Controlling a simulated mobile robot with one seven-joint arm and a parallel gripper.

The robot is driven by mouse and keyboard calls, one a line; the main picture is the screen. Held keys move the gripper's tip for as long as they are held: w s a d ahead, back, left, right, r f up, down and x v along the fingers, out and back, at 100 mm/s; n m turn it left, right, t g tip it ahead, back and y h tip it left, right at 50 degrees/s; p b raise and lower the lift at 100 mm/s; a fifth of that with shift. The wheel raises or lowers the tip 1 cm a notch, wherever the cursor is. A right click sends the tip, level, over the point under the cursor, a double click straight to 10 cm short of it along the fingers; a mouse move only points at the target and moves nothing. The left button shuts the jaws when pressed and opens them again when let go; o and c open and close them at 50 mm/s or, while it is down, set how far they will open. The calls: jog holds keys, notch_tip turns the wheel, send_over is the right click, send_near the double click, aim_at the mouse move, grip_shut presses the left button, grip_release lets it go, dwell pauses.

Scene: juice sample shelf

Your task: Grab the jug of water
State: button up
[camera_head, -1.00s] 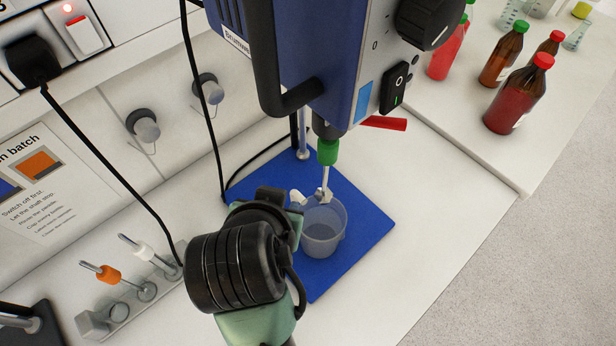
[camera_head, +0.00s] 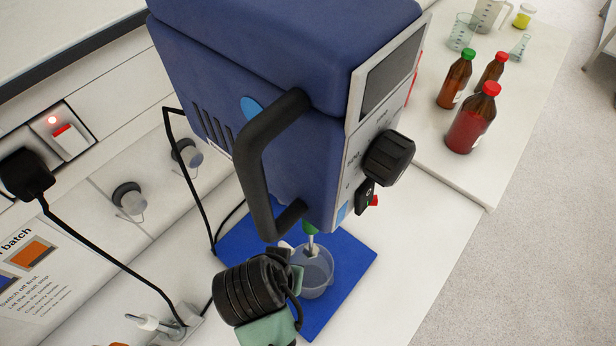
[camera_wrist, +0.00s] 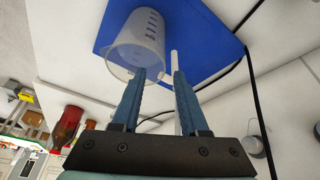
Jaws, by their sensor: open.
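The clear, graduated jug (camera_head: 318,282) stands on the blue base plate (camera_head: 350,268) under the stirrer, with the stirrer's shaft (camera_head: 310,243) reaching down to it. In the wrist view the jug (camera_wrist: 145,35) shows at the upper left with dark marks on its wall. My gripper (camera_wrist: 160,73) is open, its two blue fingers pointing at the jug's near edge. The left fingertip overlaps that edge in the picture; I cannot tell whether it touches. Nothing is held. In the head view my wrist is left of the jug and hides most of the fingers. The water is hard to make out.
The large blue stirrer (camera_head: 250,100) with its black handle (camera_head: 262,165) overhangs the jug. A black cable (camera_head: 105,265) hangs at the left. The bench right of the plate is clear.

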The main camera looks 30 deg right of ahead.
jog(key=shift+w+p+x, duration=0.15)
jog(key=shift+p+x, duration=0.25)
jog(key=shift+x, duration=0.85)
jog(key=shift+w+p+x, duration=0.1)
jog(key=shift+p+x, duration=0.3)
jog(key=shift+x, duration=0.9)
jog(key=shift+a, duration=0.1)
grip_shut()
jog(key=shift+r, duration=0.15)
